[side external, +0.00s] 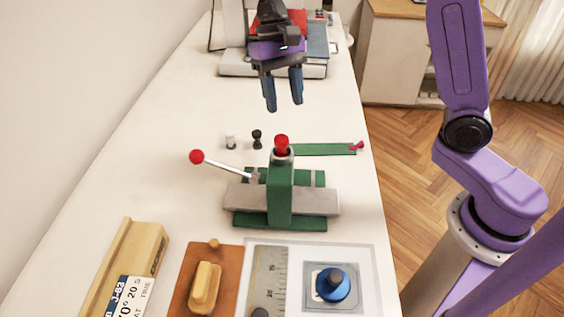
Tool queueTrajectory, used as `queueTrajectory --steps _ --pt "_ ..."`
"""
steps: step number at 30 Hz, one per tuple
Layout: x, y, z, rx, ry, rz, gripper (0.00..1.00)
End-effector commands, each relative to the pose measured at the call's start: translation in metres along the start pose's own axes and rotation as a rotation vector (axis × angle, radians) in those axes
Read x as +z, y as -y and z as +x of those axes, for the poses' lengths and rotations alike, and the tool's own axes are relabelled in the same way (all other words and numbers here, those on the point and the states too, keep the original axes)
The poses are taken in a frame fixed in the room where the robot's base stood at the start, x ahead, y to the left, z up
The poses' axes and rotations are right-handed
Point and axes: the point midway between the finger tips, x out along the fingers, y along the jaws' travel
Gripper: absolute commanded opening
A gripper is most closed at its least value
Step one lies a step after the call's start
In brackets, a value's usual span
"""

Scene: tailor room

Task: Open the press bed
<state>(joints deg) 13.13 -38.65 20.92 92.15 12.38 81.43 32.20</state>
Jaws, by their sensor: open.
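My gripper (284,103) hangs above the table, in front of the machine at the back. It points down, its two blue fingers apart with nothing between them. The white-based machine (235,68) has a red part (297,18) and a blue-grey panel (317,42); my gripper hides much of its middle. Nearer stands a green press-like tool (281,200) with a grey bar, a red top knob and a lever ending in a red ball (197,157). I cannot tell which of the two has the press bed.
A white peg (230,141), a dark peg (257,139) and a green strip (325,149) lie behind the green tool. Wooden blocks (125,265), a ruler (267,283) and a blue-knobbed piece (333,285) fill the front. The table's left-middle is clear.

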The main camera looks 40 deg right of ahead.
Motion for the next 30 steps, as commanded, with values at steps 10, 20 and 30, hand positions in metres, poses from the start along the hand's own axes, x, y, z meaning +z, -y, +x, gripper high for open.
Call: queueTrajectory --steps 10,20,30 --pt "-0.041 0.003 -0.011 -0.044 0.062 0.205 0.51" --pt "-0.039 0.004 0.024 -0.043 0.068 0.211 0.51" --pt "-0.035 0.007 0.088 -0.042 0.068 0.21 0.51"
